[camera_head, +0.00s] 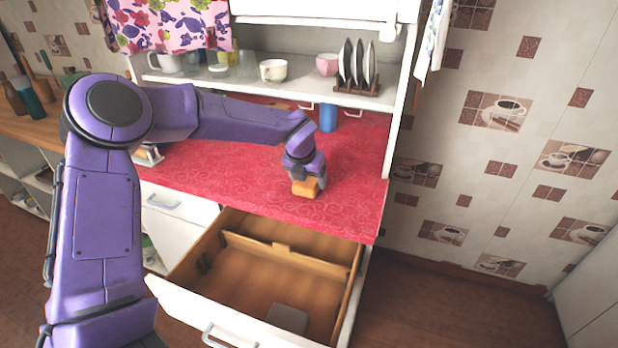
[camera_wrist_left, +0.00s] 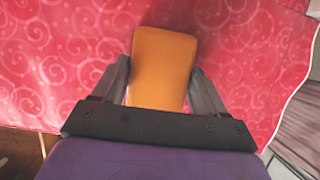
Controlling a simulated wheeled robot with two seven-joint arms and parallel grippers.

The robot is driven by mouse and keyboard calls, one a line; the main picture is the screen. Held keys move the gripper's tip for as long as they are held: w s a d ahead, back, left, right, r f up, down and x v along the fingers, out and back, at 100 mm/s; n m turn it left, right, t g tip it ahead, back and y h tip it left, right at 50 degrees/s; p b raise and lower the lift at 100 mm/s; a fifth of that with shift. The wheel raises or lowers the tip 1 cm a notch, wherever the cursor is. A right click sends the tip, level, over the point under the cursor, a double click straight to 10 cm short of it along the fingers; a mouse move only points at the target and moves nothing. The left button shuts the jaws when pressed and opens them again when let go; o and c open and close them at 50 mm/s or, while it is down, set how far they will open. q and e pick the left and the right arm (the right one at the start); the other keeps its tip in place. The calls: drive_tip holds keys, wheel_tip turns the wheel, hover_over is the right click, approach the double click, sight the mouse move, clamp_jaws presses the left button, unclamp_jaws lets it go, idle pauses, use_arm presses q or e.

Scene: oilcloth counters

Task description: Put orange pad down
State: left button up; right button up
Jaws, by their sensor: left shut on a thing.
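The orange pad (camera_head: 306,187) is at the end of my left arm, over the red counter near its front right part. In the left wrist view the pad (camera_wrist_left: 161,68) is a rounded orange block between the two fingers. My left gripper (camera_head: 303,182) is shut on it; it also shows in the left wrist view (camera_wrist_left: 160,88). I cannot tell whether the pad touches the counter. The red patterned counter (camera_head: 235,175) lies beneath. My right gripper is not in view.
An open wooden drawer (camera_head: 255,272) juts out below the counter, with a grey flat thing (camera_head: 287,318) inside. A blue cup (camera_head: 328,117) stands at the back of the counter. Plates in a rack (camera_head: 357,88) and cups stand on the shelf above. The counter around the gripper is clear.

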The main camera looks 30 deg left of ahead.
use_arm(q)
drive_tip(key=o, duration=1)
drive_tip(key=b+v, duration=0.1)
drive_tip(key=v, duration=1.1)
drive_tip(key=shift+d, duration=0.1)
